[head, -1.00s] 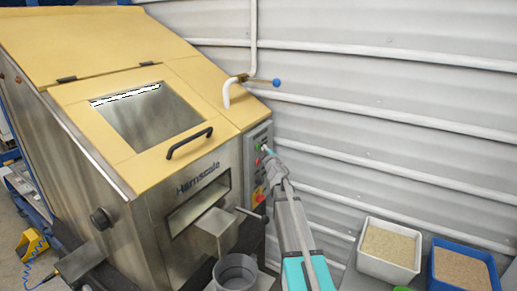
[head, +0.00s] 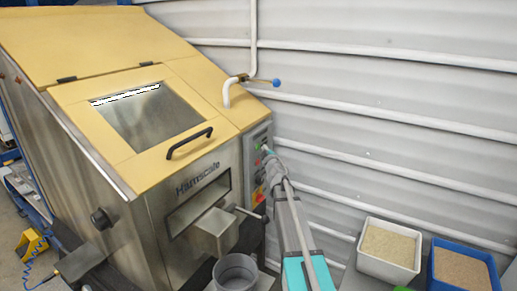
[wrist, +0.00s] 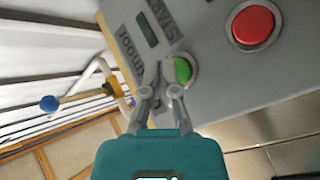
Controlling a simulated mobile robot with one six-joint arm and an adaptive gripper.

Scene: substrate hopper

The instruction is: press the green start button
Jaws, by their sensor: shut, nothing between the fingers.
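The green start button (wrist: 183,70) sits on a grey control panel (wrist: 215,75), which also carries a red button (wrist: 253,25). My gripper (wrist: 160,70) is shut and empty. In the wrist view its fingertips are at the panel, just left of the green button and partly overlapping its edge. I cannot tell whether they touch it. The fingertips and arm hide part of the panel there.
The steel and yellow hopper (head: 155,215) fills the left, with a handled hatch and a front chute (head: 215,236). A grey bucket (head: 236,268) stands below. A white bin (head: 389,270) and a blue bin (head: 434,262) stand right. A blue-knobbed lever (head: 276,82) is above the panel.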

